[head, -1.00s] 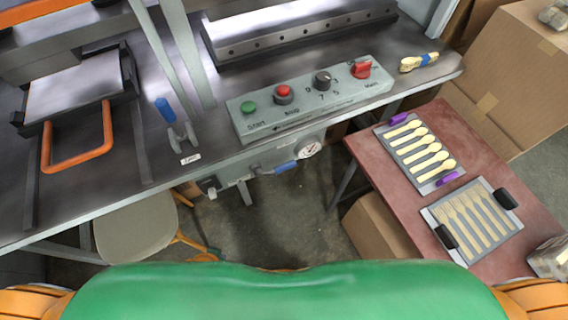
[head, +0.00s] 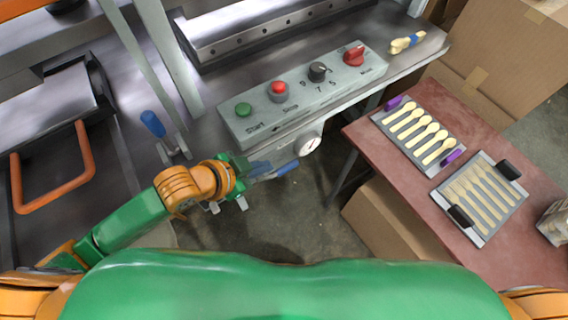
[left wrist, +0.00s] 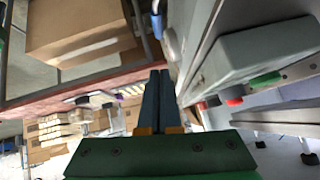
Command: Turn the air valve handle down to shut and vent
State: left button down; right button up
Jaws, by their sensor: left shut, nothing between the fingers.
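The air valve handle (head: 287,168) is a blue lever beside a round white gauge (head: 309,144), under the front edge of the bench. It points right and slightly upward in the head view. In the left wrist view a blue piece, seemingly the handle (left wrist: 173,42), shows beyond the fingertips. My left gripper (head: 264,174) is just left of the handle, partly hidden by its own wrist. Its dark fingers are together and empty in the left wrist view (left wrist: 160,76). I cannot tell whether they touch the handle. My right gripper is out of view.
Above the valve is a control box (head: 300,95) with green, red and black controls and a red switch. A blue-handled clamp (head: 153,124) stands on the bench. A red table (head: 375,140) with trays of wooden cutlery is at the right. Bare floor lies below the valve.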

pick_arm(q)
jog(key=b, duration=0.1)
send_over(291, 164)
jog(key=s+a, duration=0.2)
jog(key=s, duration=0.1)
notch_tip(291, 164, down, 7)
jog(key=f, duration=0.1)
jog(key=w+f+b, duration=0.1)
jog(key=f, duration=0.1)
jog(key=shift+d+f, duration=0.1)
jog(key=shift+f, duration=0.35)
